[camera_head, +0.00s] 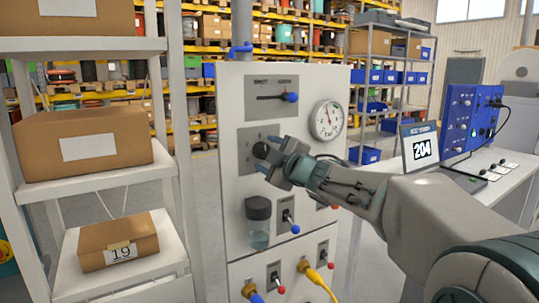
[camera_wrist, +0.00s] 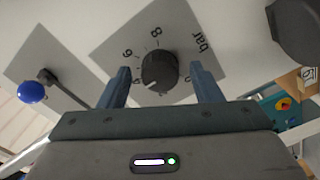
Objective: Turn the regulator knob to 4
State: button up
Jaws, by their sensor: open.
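The regulator knob (camera_wrist: 160,69) is black and round, on a grey dial plate (camera_wrist: 118,28) of the white panel. In the wrist view a white mark on its edge points down-left. The printed 8 and 6 and the word "bar" show; the 4 is not readable, with the left finger close to that side. In the head view the knob (camera_head: 261,150) is partly covered by my gripper (camera_head: 267,157). My gripper (camera_wrist: 161,70) is open, one finger on each side of the knob, with a visible gap on both sides.
Above the knob is a slider with a blue ball (camera_head: 292,97), and a round gauge (camera_head: 327,120) is to the right. A clear bowl with a dark top (camera_head: 258,212) and toggle levers (camera_head: 288,219) sit below. A shelf with boxes (camera_head: 88,142) stands left.

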jog(key=v, duration=1.3)
jog(key=shift+s+d+b, duration=0.2)
jog(key=shift+d+b, duration=0.05)
jog(key=shift+b, duration=0.2)
jog(key=s+d+f+m+g+h, duration=0.3)
jog(key=s+d+f+m+h, duration=0.2)
jog(key=d+f+m+h, duration=0.8)
jog(key=s+a+f+m+g+y, duration=0.2)
jog(key=s+f+m+g, duration=0.3)
jog(key=s+f+g, duration=0.4)
jog(key=s+f+y, duration=0.1)
jog(key=s+f, duration=0.5)
jog(key=s, duration=0.3)
jog(key=shift+a+f+m, duration=0.25)
jog(key=shift+m, duration=0.15)
